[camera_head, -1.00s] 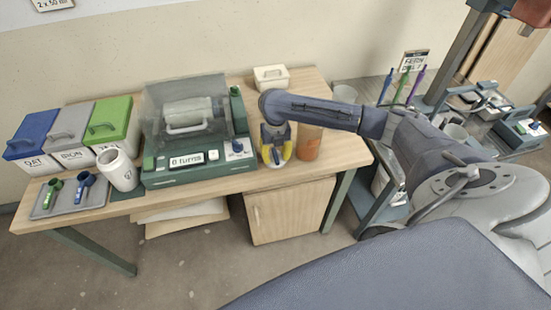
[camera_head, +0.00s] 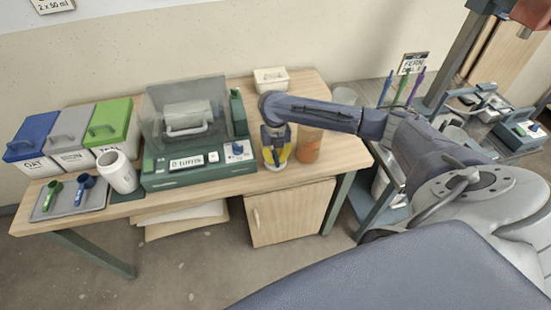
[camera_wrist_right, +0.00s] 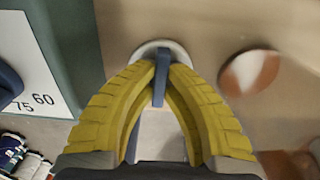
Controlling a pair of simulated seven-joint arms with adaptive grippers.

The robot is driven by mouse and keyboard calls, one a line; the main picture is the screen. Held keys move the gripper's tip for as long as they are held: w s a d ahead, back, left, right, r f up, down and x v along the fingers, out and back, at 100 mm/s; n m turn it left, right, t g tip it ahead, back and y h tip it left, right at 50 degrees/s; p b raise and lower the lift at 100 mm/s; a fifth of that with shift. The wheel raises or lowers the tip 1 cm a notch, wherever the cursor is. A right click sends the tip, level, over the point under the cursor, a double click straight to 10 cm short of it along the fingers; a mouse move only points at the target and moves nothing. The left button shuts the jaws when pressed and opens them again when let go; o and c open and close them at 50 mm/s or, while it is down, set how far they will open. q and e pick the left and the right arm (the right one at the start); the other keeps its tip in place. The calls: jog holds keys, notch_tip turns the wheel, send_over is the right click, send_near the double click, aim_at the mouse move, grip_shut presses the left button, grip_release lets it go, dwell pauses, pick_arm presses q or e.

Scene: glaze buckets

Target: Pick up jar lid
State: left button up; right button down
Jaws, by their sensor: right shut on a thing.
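The jar lid (camera_wrist_right: 143,50) is a small white disc with an upright dark blue handle, seen at the fingertips in the right wrist view. In the head view, its pale rim (camera_head: 275,167) shows low under the fingers, near the table's front edge. My right gripper (camera_head: 276,158) points down at it, and its yellow fingers (camera_wrist_right: 161,72) are shut on the blue handle. I cannot tell whether the lid touches the table. A white jar (camera_head: 121,174) stands at the left, beside the green machine. My left gripper is not in view.
An orange-brown cup (camera_head: 308,146) stands close to the right of the gripper. The green machine (camera_head: 200,181) with a clear hood is close on the left. A white box (camera_head: 271,78) sits behind. Lidded bins (camera_head: 118,122) and a scoop tray (camera_head: 70,207) are far left.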

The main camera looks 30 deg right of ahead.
notch_tip(320, 180, up, 26)
dwell(1.2)
dwell(0.4)
